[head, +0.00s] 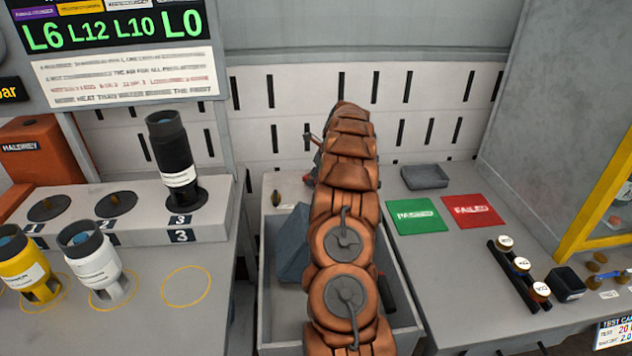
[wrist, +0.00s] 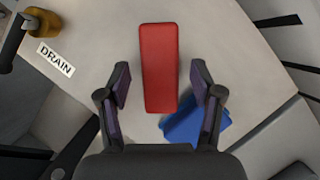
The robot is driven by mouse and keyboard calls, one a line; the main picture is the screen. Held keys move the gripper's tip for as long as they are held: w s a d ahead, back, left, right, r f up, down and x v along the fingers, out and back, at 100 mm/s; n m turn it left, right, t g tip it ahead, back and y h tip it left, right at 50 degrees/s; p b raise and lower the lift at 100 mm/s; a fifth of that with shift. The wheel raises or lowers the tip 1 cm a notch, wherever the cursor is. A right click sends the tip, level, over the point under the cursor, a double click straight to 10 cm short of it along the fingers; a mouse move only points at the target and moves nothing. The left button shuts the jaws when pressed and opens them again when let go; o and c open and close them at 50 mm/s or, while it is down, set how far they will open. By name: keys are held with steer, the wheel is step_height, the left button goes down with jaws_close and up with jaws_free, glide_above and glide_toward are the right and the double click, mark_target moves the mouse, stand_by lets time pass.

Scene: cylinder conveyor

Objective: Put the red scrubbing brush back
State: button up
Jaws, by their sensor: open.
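The red scrubbing brush (wrist: 159,68) shows in the wrist view as a plain red oblong, lying lengthwise over a pale grey surface. My gripper (wrist: 160,80) is open, with one dark finger on each side of the brush and visible gaps between. I cannot tell how far above the brush the fingers are. In the head view my arm covers most of the grey basin (head: 268,300), and the brush cannot be made out for sure. Only a bit of my gripper shows behind the arm there.
A blue item (wrist: 196,122) lies beside the brush's near end. A brass fitting (wrist: 42,20) and a DRAIN label (wrist: 55,60) are at the upper left. Green (head: 415,215) and red (head: 473,211) mats lie right of the basin. A black cylinder (head: 172,160) stands left.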

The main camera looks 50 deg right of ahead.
steer(key=b+v, duration=0.1)
steer(key=v, duration=0.8)
steer(key=shift+s+r, duration=0.2)
steer(key=shift+r, duration=0.15)
steer(key=w+a+r+n+g+y, duration=0.1)
steer(key=a+r+n, duration=0.3)
steer(key=a, duration=0.6)
steer(key=w+a+r+n+y, duration=0.15)
steer(key=a+n, duration=0.35)
steer(key=a, duration=0.6)
steer(key=s+a+r+n+g, duration=0.15)
steer(key=s+a+n, duration=0.25)
steer(key=a, duration=0.4)
steer(key=s+a+r+n, duration=0.2)
steer(key=s+a+n, duration=0.15)
steer(key=a, duration=0.45)
steer(key=s+a+n+g+h, duration=0.1)
steer(key=s+a+n+g, duration=0.1)
steer(key=s+a+n, duration=1.1)
steer(key=s+f+n+g+h, duration=0.1)
steer(key=s+f+n, duration=0.1)
steer(key=s, duration=0.7)
steer(key=s+a+f+n+g, duration=0.1)
steer(key=s+f+n, duration=0.2)
steer(key=s, duration=0.7)
steer(key=shift+s+a+h, duration=0.3)
steer(key=shift+a+h, duration=0.05)
steer(key=shift+n, duration=0.25)
